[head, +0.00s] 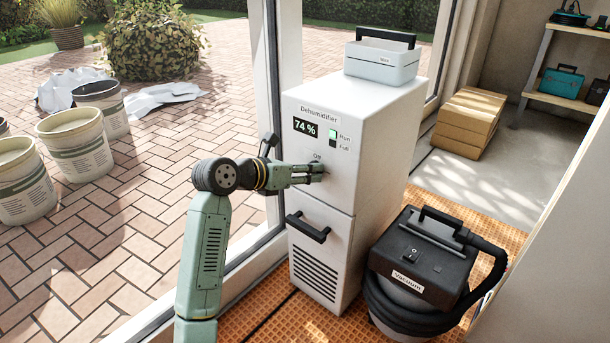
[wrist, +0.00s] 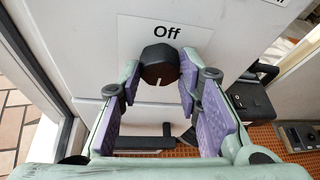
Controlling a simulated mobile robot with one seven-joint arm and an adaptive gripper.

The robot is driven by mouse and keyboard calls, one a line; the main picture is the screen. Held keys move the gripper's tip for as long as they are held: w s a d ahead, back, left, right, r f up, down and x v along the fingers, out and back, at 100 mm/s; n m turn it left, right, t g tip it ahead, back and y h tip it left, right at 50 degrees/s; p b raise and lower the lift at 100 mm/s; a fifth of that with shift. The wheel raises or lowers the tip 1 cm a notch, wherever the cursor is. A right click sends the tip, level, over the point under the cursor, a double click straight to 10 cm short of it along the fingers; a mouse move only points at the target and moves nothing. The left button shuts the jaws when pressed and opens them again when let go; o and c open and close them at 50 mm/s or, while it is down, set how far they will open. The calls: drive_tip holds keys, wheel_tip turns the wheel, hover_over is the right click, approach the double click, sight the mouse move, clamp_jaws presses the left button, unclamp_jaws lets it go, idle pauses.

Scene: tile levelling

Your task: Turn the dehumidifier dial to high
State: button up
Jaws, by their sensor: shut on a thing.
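The white dehumidifier (head: 335,200) stands by the door frame, its display (head: 305,126) reading 74 %. The Run light (head: 333,129) looks pale green; the one by Full is dark. The black dial (wrist: 159,62) sits below an "Off" label (wrist: 167,32) in the wrist view, with a small pale mark at its lower edge. My gripper (head: 318,170) reaches the front panel from the left and hides the dial in the head view. In the wrist view, its fingers (wrist: 159,72) are shut on the dial from both sides. Other dial labels are not visible.
A black handle (head: 308,227) juts out below the dial. A white box (head: 382,62) sits on top of the dehumidifier. A vacuum (head: 423,262) with a hose stands close at its right. The door frame (head: 262,100) is close on the left.

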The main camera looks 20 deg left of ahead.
idle(0.5)
drive_tip(key=o, duration=1.1)
drive_tip(key=shift+o, duration=0.2)
drive_tip(key=v, duration=1.2)
